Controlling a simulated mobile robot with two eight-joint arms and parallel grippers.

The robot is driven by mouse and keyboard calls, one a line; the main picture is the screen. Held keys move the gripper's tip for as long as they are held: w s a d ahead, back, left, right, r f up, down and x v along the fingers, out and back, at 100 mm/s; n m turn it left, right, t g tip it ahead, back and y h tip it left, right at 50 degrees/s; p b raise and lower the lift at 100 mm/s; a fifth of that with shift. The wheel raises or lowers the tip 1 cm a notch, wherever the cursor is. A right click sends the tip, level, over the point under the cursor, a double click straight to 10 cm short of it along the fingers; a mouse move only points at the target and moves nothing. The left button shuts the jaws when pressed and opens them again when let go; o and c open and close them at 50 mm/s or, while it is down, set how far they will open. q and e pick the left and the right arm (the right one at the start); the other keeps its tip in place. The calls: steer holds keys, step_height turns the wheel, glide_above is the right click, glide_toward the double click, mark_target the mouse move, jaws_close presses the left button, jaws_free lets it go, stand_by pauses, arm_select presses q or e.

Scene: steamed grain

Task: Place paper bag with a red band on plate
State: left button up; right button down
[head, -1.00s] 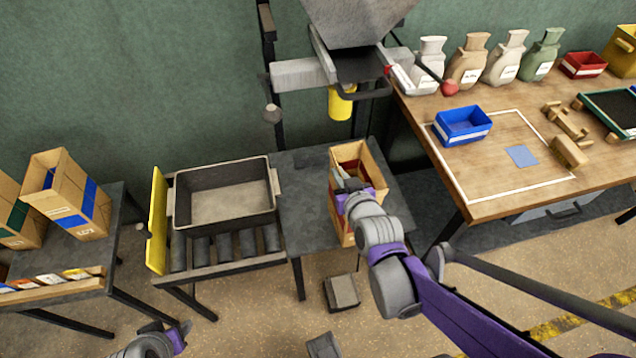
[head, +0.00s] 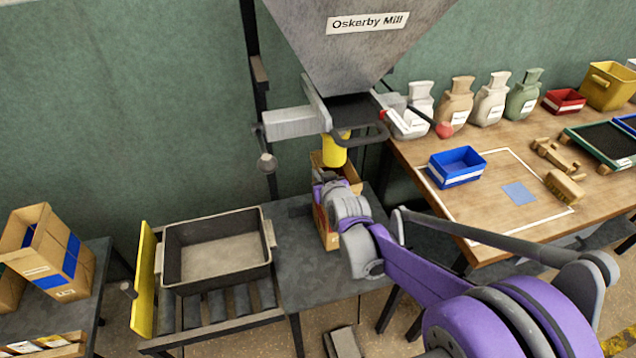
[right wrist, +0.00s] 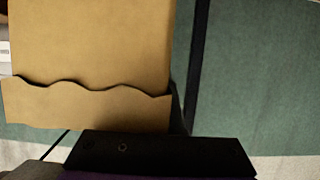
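The tan paper bag with a red band (head: 328,238) stands upright, open at the top, at the dark metal surface (head: 305,285) under the mill spout. My right gripper (head: 326,190) is at the bag's near side and appears shut on it; its fingers are mostly hidden. In the right wrist view the tan bag (right wrist: 95,50), with its wavy edge, fills the left half, close to the dark gripper body. I cannot tell a separate plate from the dark surface, nor whether the bag's base touches it. My left gripper is out of view.
The yellow spout (head: 335,150) of the grey hopper (head: 355,55) overlaps the bag's top. A grey tray (head: 218,286) sits on rollers to the left. A wooden bench (head: 470,225) with a blue bin (head: 457,167) is right.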

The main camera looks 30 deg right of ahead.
steer(key=shift+w+d+f+b, duration=0.1)
steer(key=shift+w+f+b, duration=0.15)
steer(key=shift+f, duration=0.65)
steer(key=shift+w+f+b, duration=0.15)
steer(key=shift+w+f, duration=0.15)
steer(key=shift+f, duration=0.65)
steer(key=c, duration=1.5)
jaws_free()
steer(key=shift+f, duration=0.15)
steer(key=o, duration=0.4)
